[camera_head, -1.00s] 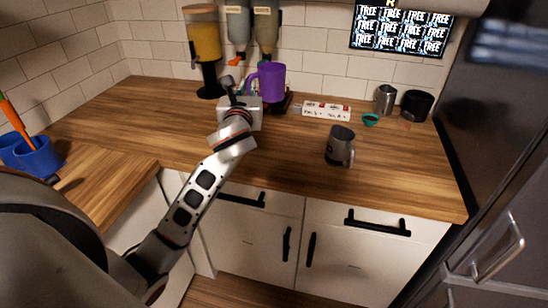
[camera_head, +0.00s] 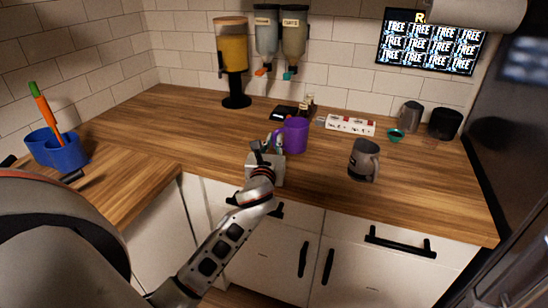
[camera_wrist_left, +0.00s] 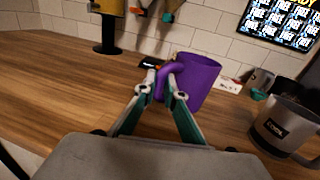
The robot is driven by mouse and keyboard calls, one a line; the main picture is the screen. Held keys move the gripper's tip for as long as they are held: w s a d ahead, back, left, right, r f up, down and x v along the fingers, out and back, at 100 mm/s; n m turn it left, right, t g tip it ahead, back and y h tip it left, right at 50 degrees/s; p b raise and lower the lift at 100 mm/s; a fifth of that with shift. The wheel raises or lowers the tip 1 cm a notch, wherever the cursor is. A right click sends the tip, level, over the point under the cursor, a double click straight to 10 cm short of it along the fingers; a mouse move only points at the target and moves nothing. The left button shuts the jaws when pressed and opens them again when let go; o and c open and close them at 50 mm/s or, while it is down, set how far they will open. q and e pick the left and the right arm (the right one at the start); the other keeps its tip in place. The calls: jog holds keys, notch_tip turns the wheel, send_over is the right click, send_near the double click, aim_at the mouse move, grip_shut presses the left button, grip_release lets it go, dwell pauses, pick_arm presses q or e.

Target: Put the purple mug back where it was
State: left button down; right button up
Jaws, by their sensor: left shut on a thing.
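The purple mug (camera_head: 295,136) is upright at the middle of the wooden counter in the head view, its handle to the left. It also shows in the left wrist view (camera_wrist_left: 195,80), straight ahead. My left gripper (camera_head: 273,144) is shut on the mug's handle; its two fingers (camera_wrist_left: 165,88) close around the handle in the left wrist view. The mug is at or just above the counter top; I cannot tell if it touches. My right gripper is not in view.
A grey mug (camera_head: 364,159) stands to the right of the purple mug. A black scale-like item (camera_head: 287,113), a white box (camera_head: 350,125), a teal cup (camera_head: 395,135), a steel pitcher (camera_head: 409,116) and a black container (camera_head: 444,123) stand behind.

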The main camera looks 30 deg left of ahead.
pick_arm(q)
jog(key=shift+f+b, duration=0.7)
jog(key=shift+f, duration=1.6)
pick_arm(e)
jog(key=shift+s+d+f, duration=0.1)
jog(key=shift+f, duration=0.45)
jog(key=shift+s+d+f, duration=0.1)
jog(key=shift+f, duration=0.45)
pick_arm(q)
jog(key=shift+r, duration=0.1)
jog(key=shift+f, duration=0.2)
jog(key=c, duration=2.1)
grip_release()
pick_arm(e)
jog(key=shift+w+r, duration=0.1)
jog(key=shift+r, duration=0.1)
